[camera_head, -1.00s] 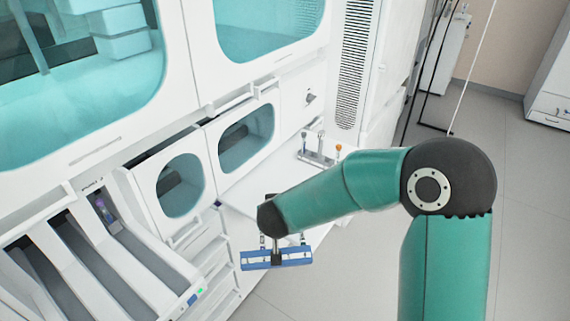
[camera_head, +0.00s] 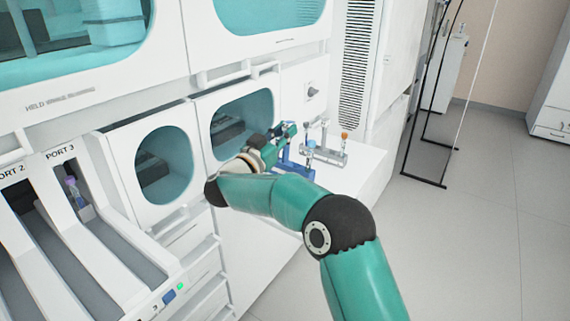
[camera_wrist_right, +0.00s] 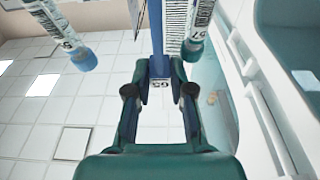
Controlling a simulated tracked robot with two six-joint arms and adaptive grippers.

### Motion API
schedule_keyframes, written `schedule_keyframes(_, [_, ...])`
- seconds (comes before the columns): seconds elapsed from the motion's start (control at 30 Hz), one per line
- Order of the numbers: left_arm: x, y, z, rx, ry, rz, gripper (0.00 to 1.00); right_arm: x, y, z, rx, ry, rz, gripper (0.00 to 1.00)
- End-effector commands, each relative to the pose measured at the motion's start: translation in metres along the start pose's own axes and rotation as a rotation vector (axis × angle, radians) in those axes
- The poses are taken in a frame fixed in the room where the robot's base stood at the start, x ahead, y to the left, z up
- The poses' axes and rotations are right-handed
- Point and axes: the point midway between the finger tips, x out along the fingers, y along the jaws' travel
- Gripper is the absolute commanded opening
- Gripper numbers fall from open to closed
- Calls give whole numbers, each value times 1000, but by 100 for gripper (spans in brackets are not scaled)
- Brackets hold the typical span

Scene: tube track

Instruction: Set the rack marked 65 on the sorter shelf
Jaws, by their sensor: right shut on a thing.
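My right gripper (camera_head: 284,136) is shut on a blue rack (camera_head: 297,168), over or near the white sorter shelf (camera_head: 352,183). In the right wrist view the fingers (camera_wrist_right: 160,88) pinch the rack's blue upright (camera_wrist_right: 157,66), and an upside-down label reads 65. My left gripper is not in view.
A grey rack (camera_head: 326,152) with an orange-capped tube (camera_head: 344,136) stands on the shelf just behind the blue one. The machine's front with round windows (camera_head: 165,170) rises to the left. The shelf's front right part is bare.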

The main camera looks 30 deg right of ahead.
Motion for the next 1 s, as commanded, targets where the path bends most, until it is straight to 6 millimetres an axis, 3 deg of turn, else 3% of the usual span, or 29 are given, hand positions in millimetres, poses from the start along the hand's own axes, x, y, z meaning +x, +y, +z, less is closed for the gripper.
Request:
schedule_keyframes(0.03, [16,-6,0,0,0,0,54,-4,-3,21,-5,50,-2,0])
schedule_keyframes(0.2, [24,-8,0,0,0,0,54,-8,-7,33,1,169,-12,0])
schedule_keyframes(0.63, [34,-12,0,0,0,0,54,-13,-7,52,4,194,-17,0])
schedule_keyframes(1.0, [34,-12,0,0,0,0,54,-13,-7,53,4,193,-16,0])
